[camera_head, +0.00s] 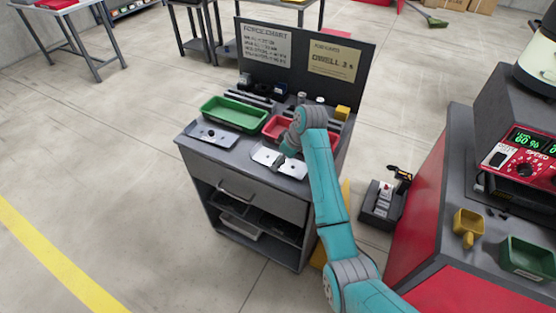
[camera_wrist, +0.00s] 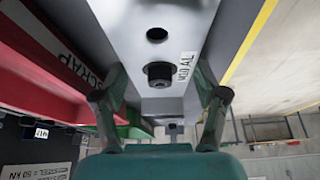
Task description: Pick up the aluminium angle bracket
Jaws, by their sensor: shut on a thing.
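The aluminium angle bracket (camera_wrist: 182,25) fills the upper middle of the wrist view as a pale grey plate. It has a dark hole, a dark bolt-like piece (camera_wrist: 159,75) and a label reading M10 AL. My gripper (camera_wrist: 162,97) has one finger at each side edge of the plate and is shut on it. In the head view a bright plate with dark holes (camera_head: 266,157) shows at the front of the bench, under my gripper (camera_head: 289,149). My wrist partly covers that spot. I cannot tell whether the bracket is clear of the bench top.
A red tray (camera_head: 272,134) marked SCRAP is close beside my gripper. A green tray (camera_head: 234,106) and another metal plate (camera_head: 212,137) are on the bench (camera_head: 244,158) to the left. A dark board (camera_head: 352,86) with signs stands along the back. A yellow block (camera_head: 342,112) is at the right.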

